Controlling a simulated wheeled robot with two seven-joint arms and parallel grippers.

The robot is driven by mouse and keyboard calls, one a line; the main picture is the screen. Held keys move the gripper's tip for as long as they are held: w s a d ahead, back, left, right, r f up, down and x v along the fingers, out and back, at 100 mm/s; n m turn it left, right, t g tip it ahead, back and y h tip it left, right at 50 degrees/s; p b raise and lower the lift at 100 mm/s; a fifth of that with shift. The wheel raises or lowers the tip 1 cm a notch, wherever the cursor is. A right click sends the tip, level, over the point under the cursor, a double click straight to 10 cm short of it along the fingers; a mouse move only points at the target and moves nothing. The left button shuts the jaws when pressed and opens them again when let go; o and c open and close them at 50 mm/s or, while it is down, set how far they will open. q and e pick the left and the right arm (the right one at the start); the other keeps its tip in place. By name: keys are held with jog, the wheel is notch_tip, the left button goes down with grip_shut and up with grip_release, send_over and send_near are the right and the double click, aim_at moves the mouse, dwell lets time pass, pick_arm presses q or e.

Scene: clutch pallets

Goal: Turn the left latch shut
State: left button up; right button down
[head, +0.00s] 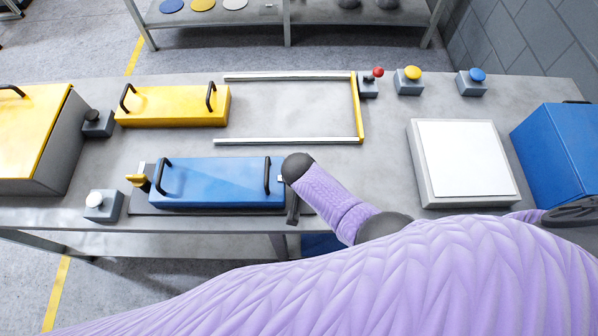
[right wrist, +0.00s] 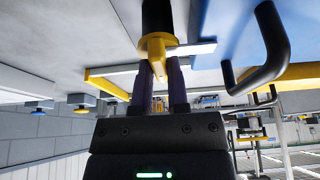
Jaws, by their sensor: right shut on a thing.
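The blue pallet box (head: 222,183) with two black handles lies on a dark base at the front of the table. The left latch (head: 137,181), with a yellow lever, stands at its left end, with no gripper near it. In the right wrist view, which looks upside down, my right gripper (right wrist: 161,68) is shut on a yellow latch lever (right wrist: 154,46) below a black post. The blue box (right wrist: 226,30) and a black handle are just right of it there, which fits the box's right end. In the head view my arm hides this grip. My left gripper is not in view.
A yellow pallet box (head: 172,106) and an empty rail frame (head: 289,141) lie behind. A white-topped block (head: 467,160) and a blue bin (head: 561,150) stand right. A white button (head: 97,203) is close to the left latch. Open table lies between frame and block.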

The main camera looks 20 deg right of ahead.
dwell(0.3)
jog(key=c, duration=0.6)
grip_release()
jog(key=p+v, duration=0.6)
jog(key=v, duration=0.4)
jog(key=shift+f, duration=0.1)
